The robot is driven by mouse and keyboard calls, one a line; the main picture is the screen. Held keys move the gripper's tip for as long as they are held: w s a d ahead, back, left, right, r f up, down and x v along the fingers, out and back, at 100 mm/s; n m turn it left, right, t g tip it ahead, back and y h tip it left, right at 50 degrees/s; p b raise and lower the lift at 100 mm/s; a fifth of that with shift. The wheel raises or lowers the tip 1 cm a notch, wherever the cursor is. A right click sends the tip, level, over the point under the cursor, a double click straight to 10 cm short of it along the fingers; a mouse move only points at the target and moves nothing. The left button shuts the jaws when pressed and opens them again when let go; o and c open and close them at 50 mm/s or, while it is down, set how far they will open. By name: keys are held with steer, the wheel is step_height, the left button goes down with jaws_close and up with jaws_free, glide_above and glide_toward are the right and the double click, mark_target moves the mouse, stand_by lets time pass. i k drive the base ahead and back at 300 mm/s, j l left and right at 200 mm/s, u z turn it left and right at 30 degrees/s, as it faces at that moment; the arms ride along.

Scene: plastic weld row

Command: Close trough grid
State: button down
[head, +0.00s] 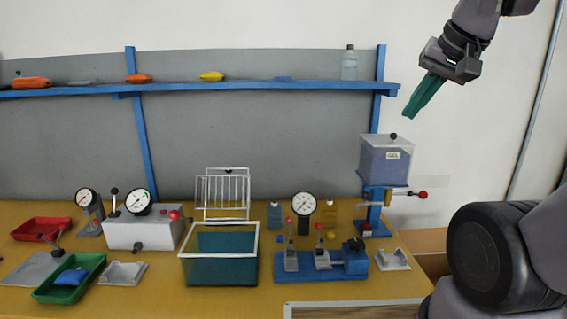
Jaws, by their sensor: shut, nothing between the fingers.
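The trough (218,270) is a teal box with a white rim on the yellow bench. Its white wire grid (223,192) stands upright at the trough's back edge, so the top of the trough is open. A small dark knob shows at the grid's top edge. My gripper (410,113) is high at the upper right, with green fingers shut and empty, pointing down and left. It is well apart from the grid, above and to its right.
A clear-walled box on a blue stand (386,160) rises right of the trough, below my gripper. A blue lever fixture (320,264) and a gauge (303,205) stand right of the trough. A grey gauge box (143,234) and a green tray (70,279) are left. A blue shelf (200,89) runs above.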

mark_target(229, 169)
steer(key=j+u, duration=0.2)
steer(key=u, duration=0.15)
steer(key=j+u, duration=0.15)
steer(key=u, duration=0.15)
